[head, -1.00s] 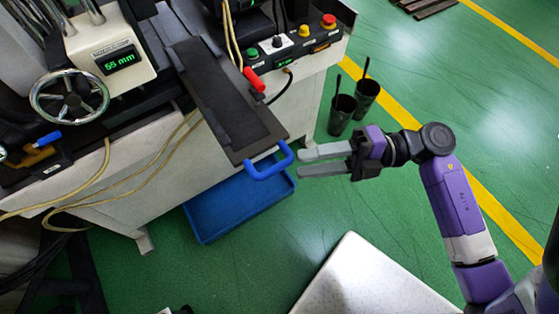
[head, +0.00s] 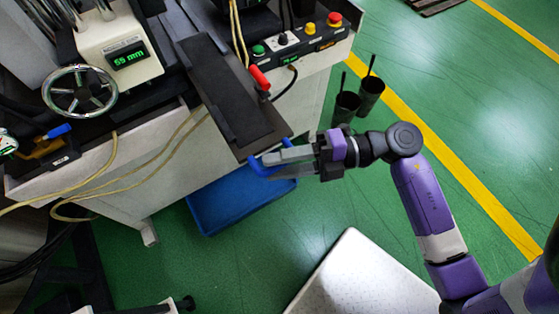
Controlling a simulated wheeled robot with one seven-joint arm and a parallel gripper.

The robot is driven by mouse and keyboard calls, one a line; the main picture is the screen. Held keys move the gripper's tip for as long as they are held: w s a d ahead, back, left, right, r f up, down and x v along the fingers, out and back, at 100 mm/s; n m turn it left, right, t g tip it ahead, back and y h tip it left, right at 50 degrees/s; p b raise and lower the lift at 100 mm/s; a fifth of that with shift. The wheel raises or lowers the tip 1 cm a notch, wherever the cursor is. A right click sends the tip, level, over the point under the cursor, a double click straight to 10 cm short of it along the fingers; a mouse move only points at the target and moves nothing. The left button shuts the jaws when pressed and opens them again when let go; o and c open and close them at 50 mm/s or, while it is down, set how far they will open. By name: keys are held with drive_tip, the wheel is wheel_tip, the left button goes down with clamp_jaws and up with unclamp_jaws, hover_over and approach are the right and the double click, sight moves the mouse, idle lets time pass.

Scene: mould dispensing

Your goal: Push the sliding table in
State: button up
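The dark sliding table (head: 225,92) is a long flat plate that sticks out from the front of the machine. Its blue U-shaped handle (head: 256,168) is at the near end. My gripper (head: 268,165) comes from the right with its two grey fingers at the handle, spaced apart. The fingers cover part of the handle's right side. I cannot tell whether they touch it. The contact area is small and partly hidden.
A blue bin (head: 225,205) lies on the floor under the sliding table. A red-handled lever (head: 259,77) and a button panel (head: 300,40) are on the machine to the right. Two dark cups (head: 358,98) stand on the floor. A white speckled surface (head: 360,275) is in front.

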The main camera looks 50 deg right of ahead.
clamp_jaws()
idle(1.4)
